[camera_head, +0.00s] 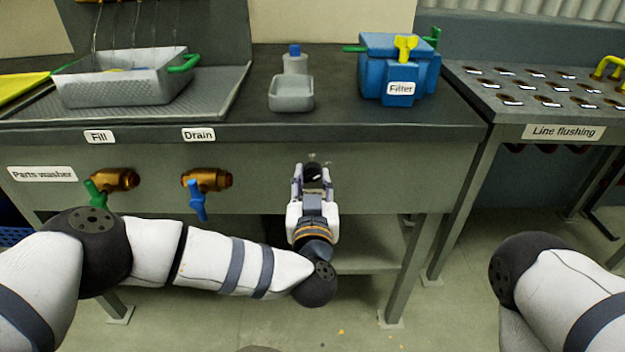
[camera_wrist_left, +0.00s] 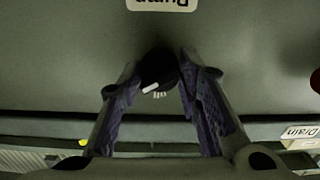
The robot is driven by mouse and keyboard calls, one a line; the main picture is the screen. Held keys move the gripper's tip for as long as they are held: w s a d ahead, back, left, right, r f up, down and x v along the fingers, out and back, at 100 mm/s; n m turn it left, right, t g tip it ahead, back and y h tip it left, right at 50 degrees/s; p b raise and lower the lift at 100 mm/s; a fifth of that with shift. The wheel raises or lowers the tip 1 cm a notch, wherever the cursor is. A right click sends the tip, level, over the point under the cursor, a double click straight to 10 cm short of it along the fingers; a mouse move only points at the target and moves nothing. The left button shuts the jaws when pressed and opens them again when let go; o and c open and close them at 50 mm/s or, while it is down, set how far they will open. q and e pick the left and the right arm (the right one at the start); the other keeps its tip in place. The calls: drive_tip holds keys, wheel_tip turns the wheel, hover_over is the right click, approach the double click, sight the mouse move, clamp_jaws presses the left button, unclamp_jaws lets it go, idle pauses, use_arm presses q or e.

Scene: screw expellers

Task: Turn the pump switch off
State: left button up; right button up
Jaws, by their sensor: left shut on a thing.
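The pump switch (camera_head: 314,172) is a small black round knob on the front panel of the parts washer. In the head view my left gripper (camera_head: 312,185) reaches it from the front, and its fingers stand on either side of the knob. The left wrist view shows the knob (camera_wrist_left: 158,68) between the two fingertips of my left gripper (camera_wrist_left: 160,80), which is shut on it. A white pointer mark shows on the knob, close to an upside-down "off" marking. The pump label (camera_wrist_left: 162,4) is partly cut off at the top edge. My right gripper is out of view.
A green-handled fill valve (camera_head: 115,180) and a blue-handled drain valve (camera_head: 207,180) stick out left of the switch. On the bench top are a grey basket (camera_head: 125,88), a small grey tray (camera_head: 291,95) and a blue filter box (camera_head: 398,70). A line flushing table (camera_head: 550,115) stands at the right.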

use_arm(q)
drive_tip(key=n, duration=0.2)
drive_tip(key=shift+r+n, duration=0.1)
drive_tip(key=shift+n, duration=0.2)
drive_tip(key=n, duration=0.2)
drive_tip(key=shift+n, duration=0.3)
drive_tip(key=n, duration=0.6)
drive_tip(key=shift+n, duration=0.4)
drive_tip(key=o, duration=1.1)
drive_tip(key=shift+o, duration=0.2)
drive_tip(key=shift+s+d, duration=0.1)
